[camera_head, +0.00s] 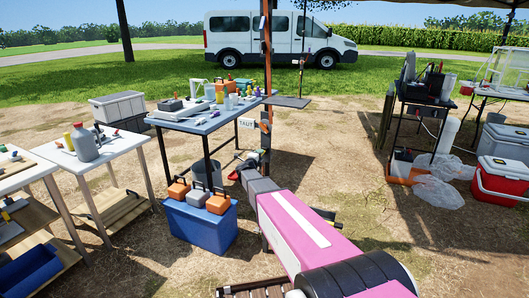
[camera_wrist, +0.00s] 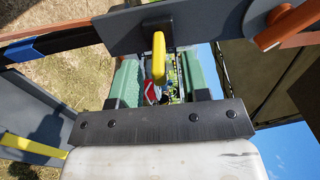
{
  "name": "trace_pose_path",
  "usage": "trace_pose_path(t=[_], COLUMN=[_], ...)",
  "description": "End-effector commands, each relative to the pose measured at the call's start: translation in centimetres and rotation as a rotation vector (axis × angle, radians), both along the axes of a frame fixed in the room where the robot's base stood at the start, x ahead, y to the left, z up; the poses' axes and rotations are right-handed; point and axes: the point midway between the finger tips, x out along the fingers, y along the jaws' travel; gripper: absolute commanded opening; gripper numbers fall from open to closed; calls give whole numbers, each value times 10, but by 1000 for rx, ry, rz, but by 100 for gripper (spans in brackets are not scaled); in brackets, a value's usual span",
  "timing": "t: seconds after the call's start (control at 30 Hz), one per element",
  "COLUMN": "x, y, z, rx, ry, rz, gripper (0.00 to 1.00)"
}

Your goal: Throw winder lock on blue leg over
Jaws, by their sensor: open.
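In the wrist view, my gripper (camera_wrist: 161,82) is open, with a green pad on each side. A yellow lever (camera_wrist: 159,57), probably the winder lock, hangs from a dark grey plate (camera_wrist: 215,24) and shows between the two fingers. A gap shows on both sides of it; I cannot tell how deep it lies between the pads. A bar with a blue band (camera_wrist: 22,50) enters at upper left, perhaps the blue leg. In the head view, a rust-brown post (camera_head: 266,62) stands beyond my pink arm. My fingertips and the lever cannot be made out there.
A blue-topped table (camera_head: 203,126) with equipment stands left of the post. A "TAUT" sign (camera_head: 247,122) is at the post. A blue cooler (camera_head: 200,226) with orange-and-grey boxes stands beside my arm. A red cooler (camera_head: 497,182) is far right. Bare ground lies right of my arm.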

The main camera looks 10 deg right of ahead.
Motion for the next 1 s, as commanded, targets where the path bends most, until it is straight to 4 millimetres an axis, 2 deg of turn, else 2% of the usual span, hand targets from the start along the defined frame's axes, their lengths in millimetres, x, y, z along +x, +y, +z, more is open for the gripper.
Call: trace_pose_path(t=[0.03, 0.17, 0.37, 0.53, 0.7, 1.0], x=[0, 0, 0, 5, 8, 7], y=[0, 0, 0, -2, -4, -4], z=[0, 0, -2, -18, -30, -32], rx=[0, 0, -4, -54, -103, -116], ry=[0, 0, -4, -69, -140, -161], rz=[0, 0, -1, -1, -2, 1], gripper=[43, 0, 0, 0, 6, 7])
